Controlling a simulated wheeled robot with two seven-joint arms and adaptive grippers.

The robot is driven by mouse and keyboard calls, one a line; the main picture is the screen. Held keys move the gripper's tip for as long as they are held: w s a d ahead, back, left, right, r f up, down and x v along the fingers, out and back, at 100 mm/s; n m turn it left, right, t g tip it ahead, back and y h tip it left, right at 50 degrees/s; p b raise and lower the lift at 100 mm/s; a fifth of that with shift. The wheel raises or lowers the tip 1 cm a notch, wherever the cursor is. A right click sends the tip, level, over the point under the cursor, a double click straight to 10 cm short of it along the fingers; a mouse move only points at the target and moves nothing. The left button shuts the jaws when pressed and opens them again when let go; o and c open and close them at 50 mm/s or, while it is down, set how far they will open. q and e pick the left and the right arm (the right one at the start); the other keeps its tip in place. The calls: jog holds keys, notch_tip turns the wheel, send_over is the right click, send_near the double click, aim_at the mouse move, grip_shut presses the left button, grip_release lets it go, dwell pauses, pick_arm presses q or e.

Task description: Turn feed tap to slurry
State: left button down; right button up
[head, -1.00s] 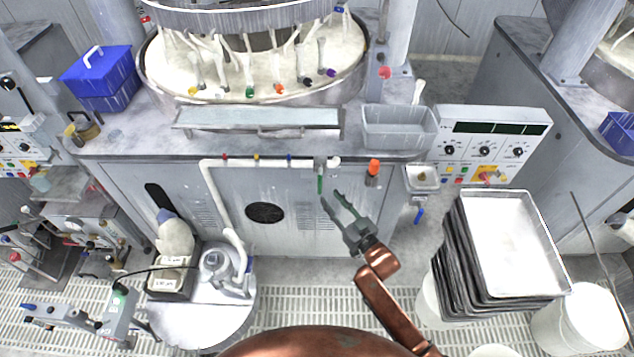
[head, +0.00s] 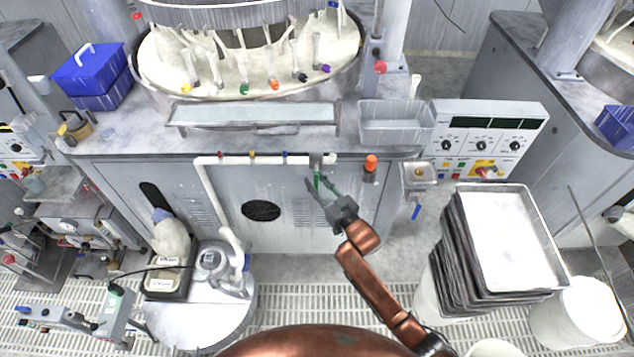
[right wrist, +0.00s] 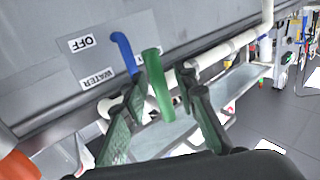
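The feed tap (head: 317,161) sits near the right end of the white pipe along the cabinet front. A green handle (head: 317,179) hangs from it; it also shows in the right wrist view (right wrist: 158,86). My right gripper (head: 318,190) is open, with its fingers on either side of the green handle; contact cannot be told. In the right wrist view, a blue lever (right wrist: 124,52) stands against the panel beside upside-down labels reading OFF (right wrist: 81,43) and WATER (right wrist: 97,79). No slurry label is legible. My left gripper is not in view.
The white pipe (head: 205,185) bends down at its left end. An orange-capped fitting (head: 371,163) and a small basin (head: 418,173) are right of the tap. Stacked trays (head: 507,235) stand at right. A round drum (head: 200,315) stands at lower left.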

grip_shut()
dwell(0.3)
